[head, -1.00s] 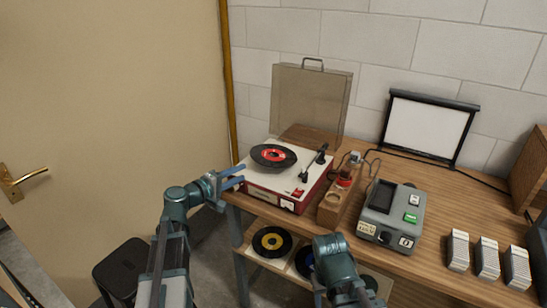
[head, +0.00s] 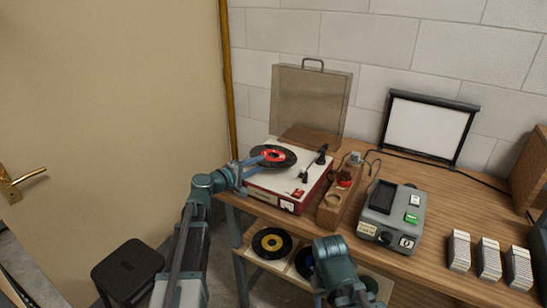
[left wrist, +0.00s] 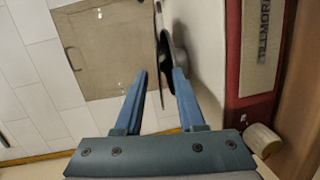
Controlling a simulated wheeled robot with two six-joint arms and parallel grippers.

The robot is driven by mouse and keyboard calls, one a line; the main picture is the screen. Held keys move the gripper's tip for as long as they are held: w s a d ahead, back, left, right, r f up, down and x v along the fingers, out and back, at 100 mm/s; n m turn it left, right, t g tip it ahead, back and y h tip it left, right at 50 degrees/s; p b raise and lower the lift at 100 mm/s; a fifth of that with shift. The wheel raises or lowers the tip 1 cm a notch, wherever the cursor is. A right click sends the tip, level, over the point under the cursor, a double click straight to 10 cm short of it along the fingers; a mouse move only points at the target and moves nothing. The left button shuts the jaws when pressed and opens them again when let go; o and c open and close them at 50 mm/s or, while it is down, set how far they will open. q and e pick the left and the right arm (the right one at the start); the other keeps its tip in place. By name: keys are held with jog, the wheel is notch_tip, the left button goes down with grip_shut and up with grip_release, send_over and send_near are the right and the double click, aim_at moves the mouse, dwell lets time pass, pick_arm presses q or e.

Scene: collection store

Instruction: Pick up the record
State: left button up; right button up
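The record (head: 287,154), black with a red label, lies on the red and cream record player (head: 262,186). My left gripper (head: 258,160) reaches in from the left at the record's near-left edge, with a blue finger showing above the disc. In the left wrist view, the record (left wrist: 157,40) is nearly edge-on and its rim runs between the two blue fingers of my left gripper (left wrist: 160,76). The fingers are apart, with gaps on both sides of the rim. My right arm shows at the bottom, but its gripper is out of view.
The player's clear lid (head: 308,100) stands raised behind it. The tonearm (head: 314,165) is right of the record. A wooden stand (head: 335,205) and a grey device (head: 392,213) are farther right. Records (head: 272,243) lie on the lower shelf.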

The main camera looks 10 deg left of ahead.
pick_arm(q)
grip_shut()
dwell(1.4)
